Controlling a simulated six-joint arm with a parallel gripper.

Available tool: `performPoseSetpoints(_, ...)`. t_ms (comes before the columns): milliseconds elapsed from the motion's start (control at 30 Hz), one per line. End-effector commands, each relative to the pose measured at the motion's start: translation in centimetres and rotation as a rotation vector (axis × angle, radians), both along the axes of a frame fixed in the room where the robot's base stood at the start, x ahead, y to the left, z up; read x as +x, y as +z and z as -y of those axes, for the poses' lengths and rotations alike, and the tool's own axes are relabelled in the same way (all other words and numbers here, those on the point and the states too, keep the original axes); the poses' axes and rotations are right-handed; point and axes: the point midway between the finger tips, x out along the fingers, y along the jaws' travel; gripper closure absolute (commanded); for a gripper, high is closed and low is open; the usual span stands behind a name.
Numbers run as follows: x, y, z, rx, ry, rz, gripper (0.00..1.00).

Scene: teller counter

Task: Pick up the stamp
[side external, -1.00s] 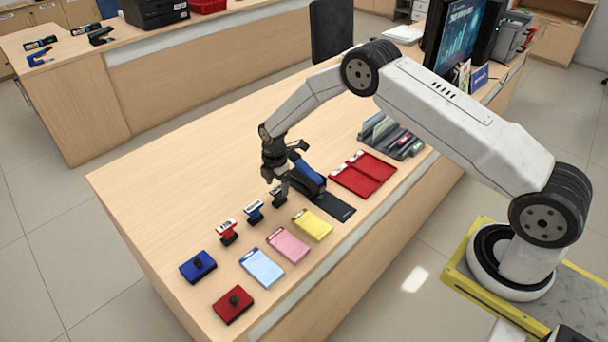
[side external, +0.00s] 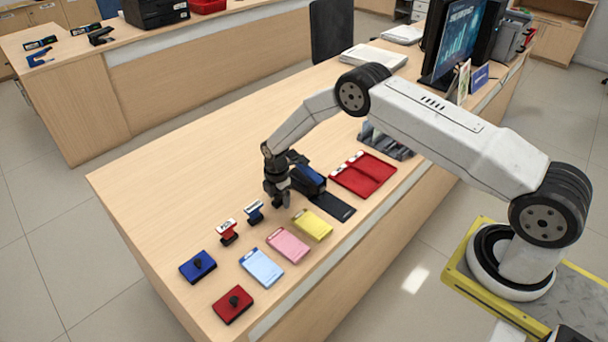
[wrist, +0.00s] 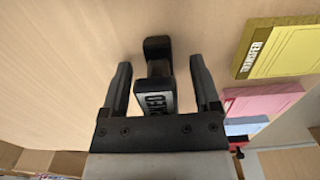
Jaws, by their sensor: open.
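A black stamp (wrist: 155,95) with a pale lettered label lies between the two fingers of my gripper (wrist: 159,68) in the wrist view. Gaps show on both sides of it, so the gripper is open around the stamp and not closed on it. In the side view my gripper (side external: 278,202) is low over the counter, and it hides this stamp. A blue stamp (side external: 254,212) and a red stamp (side external: 228,232) stand in a row to its left.
Yellow (side external: 312,225), pink (side external: 289,245) and light blue (side external: 262,267) pads lie in front. Blue (side external: 198,266) and red (side external: 233,304) ink pads lie nearer. A black and blue device (side external: 311,180) and a red tray (side external: 363,174) are to the right. The counter's left side is clear.

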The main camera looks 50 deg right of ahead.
Motion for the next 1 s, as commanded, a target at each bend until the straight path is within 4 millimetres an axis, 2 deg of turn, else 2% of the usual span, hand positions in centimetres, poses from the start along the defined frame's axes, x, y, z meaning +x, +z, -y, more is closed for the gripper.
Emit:
performPoseSetpoints(300,-0.01,0.02,0.0,0.0,0.0,0.0,0.21)
performPoseSetpoints(367,-0.01,0.03,0.0,0.0,0.0,0.0,0.36)
performPoseSetpoints(400,-0.01,0.03,0.0,0.0,0.0,0.0,0.49)
performPoseSetpoints(567,-0.01,0.03,0.0,0.0,0.0,-0.001,1.0)
performPoseSetpoints(1000,0.02,0.28,0.0,0.0,0.0,0.0,1.0)
